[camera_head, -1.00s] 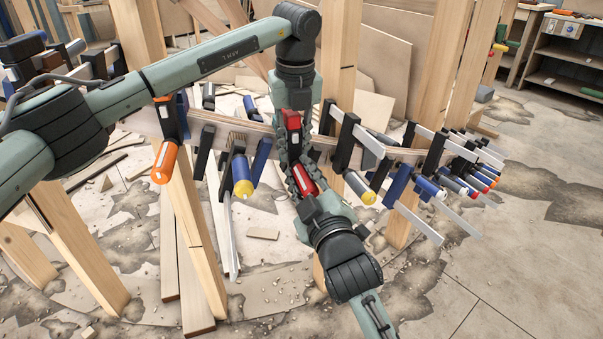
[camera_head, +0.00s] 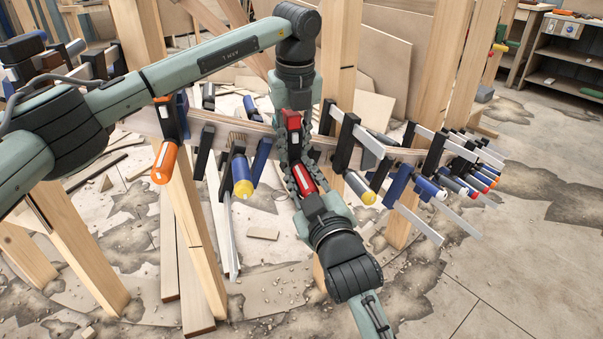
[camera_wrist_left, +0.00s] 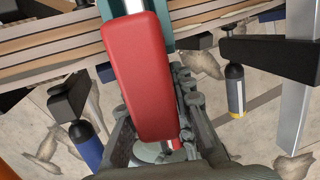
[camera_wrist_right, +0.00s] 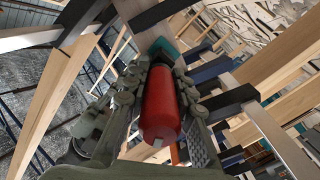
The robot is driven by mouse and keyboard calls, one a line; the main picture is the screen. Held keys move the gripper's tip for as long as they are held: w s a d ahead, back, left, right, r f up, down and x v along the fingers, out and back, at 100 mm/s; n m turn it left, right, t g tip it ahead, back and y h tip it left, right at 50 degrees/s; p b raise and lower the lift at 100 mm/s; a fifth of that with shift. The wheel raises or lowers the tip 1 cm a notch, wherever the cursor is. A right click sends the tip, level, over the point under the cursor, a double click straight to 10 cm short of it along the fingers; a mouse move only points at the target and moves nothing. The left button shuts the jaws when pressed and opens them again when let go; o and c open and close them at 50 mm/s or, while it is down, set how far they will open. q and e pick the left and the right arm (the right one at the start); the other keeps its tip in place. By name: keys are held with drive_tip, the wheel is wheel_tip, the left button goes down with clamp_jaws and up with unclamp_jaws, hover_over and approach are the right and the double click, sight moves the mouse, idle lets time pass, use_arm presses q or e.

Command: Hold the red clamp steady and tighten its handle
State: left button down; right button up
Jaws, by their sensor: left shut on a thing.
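The red clamp (camera_head: 291,120) sits on the curved wooden stringer (camera_head: 330,144) in the middle of the head view. My left gripper (camera_head: 292,142) comes down from above and is shut on the clamp's red body, which also shows large in the left wrist view (camera_wrist_left: 140,75). The clamp's red handle (camera_head: 304,180) points down toward me and shows in the right wrist view (camera_wrist_right: 160,105). My right gripper (camera_head: 303,172) reaches up from below, with its fingers on either side of the handle. The fingers look spread, though the contact faces are partly hidden.
Several other clamps line the stringer close by: an orange-handled one (camera_head: 164,162), a yellow-tipped blue one (camera_head: 242,178) to the left, and another yellow-tipped one (camera_head: 360,189) to the right. Wooden posts (camera_head: 192,220) stand around. Scraps litter the floor.

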drive_tip(key=o, duration=0.4)
drive_tip(key=v, duration=1.2)
drive_tip(key=shift+f, duration=0.1)
